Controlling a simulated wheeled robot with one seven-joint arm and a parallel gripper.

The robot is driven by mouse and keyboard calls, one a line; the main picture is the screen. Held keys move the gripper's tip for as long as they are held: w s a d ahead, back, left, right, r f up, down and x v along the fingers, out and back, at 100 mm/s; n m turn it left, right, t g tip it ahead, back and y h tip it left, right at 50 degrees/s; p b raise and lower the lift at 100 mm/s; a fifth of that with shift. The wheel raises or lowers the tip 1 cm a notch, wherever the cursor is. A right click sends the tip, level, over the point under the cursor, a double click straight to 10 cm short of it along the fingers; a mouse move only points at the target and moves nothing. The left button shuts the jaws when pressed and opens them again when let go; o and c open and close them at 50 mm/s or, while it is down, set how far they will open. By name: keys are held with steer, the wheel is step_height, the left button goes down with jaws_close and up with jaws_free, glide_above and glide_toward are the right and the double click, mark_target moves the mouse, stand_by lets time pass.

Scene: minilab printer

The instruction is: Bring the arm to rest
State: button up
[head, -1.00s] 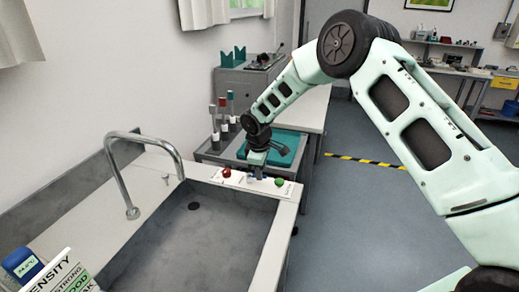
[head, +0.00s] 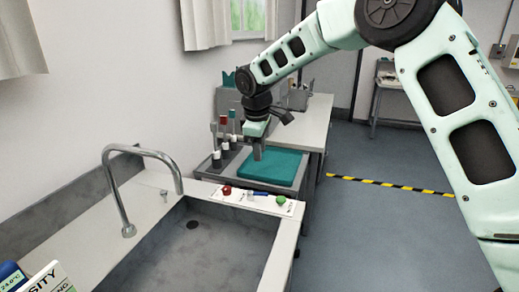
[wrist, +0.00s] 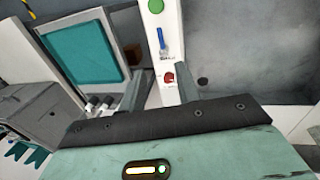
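My gripper (head: 258,152) hangs pointing down above the near edge of the teal-topped station, beyond the sink's control strip. In the wrist view my gripper (wrist: 157,85) shows two fingers spread apart with nothing between them. The white control strip (head: 228,200) lies on the sink's far rim. It carries a red knob (head: 227,190), a small blue part (head: 260,193) and a green button (head: 281,200). In the wrist view the red knob (wrist: 168,78), blue part (wrist: 160,38) and green button (wrist: 156,6) show beyond the fingers. My gripper touches none of them.
A grey sink (head: 215,250) with a curved metal tap (head: 118,190) is at the front left. The teal mat (head: 272,166) and several upright tools (head: 225,135) stand beyond it. The floor (head: 370,230) at right is clear.

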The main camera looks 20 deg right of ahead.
stand_by(0.3)
steer(key=s+a+r+m+y, duration=0.1)
steer(key=s+a, duration=0.4)
steer(key=s, duration=0.5)
steer(key=s+a+r+y, duration=0.1)
steer(key=s+a, duration=0.4)
steer(key=s, duration=0.5)
steer(key=s+d+f+m+g, duration=0.1)
steer(key=s, duration=1)
steer(key=s+d+f+m, duration=0.1)
steer(key=s+d+f, duration=0.1)
steer(key=s, duration=0.8)
steer(key=shift+s+m+g, duration=0.3)
steer(key=shift+s+g, duration=0.1)
